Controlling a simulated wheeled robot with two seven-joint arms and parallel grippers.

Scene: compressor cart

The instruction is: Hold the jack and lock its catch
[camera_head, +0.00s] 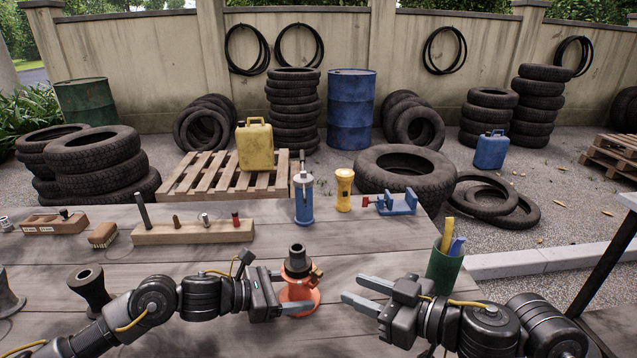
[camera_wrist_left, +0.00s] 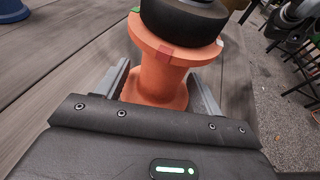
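The jack (camera_head: 299,289) is an orange spool-shaped stand with a black round top, upright on the wooden table. A small brass-coloured catch (camera_head: 317,272) sticks out on its right side. My left gripper (camera_head: 297,294) reaches in from the left with one finger on each side of the jack's body. In the left wrist view the jack (camera_wrist_left: 157,85) stands between the fingers, below its flange, which carries a red patch. I cannot tell whether the fingers press on it. My right gripper (camera_head: 351,287) is open and empty, just right of the jack, pointing toward it.
A green cup (camera_head: 443,272) with pens stands close to my right gripper. A black spool-like part (camera_head: 90,288) stands near my left arm. Behind are a wooden block with pegs (camera_head: 192,233), a blue cylinder (camera_head: 303,200), a yellow flashlight (camera_head: 344,190) and a blue vise (camera_head: 397,203).

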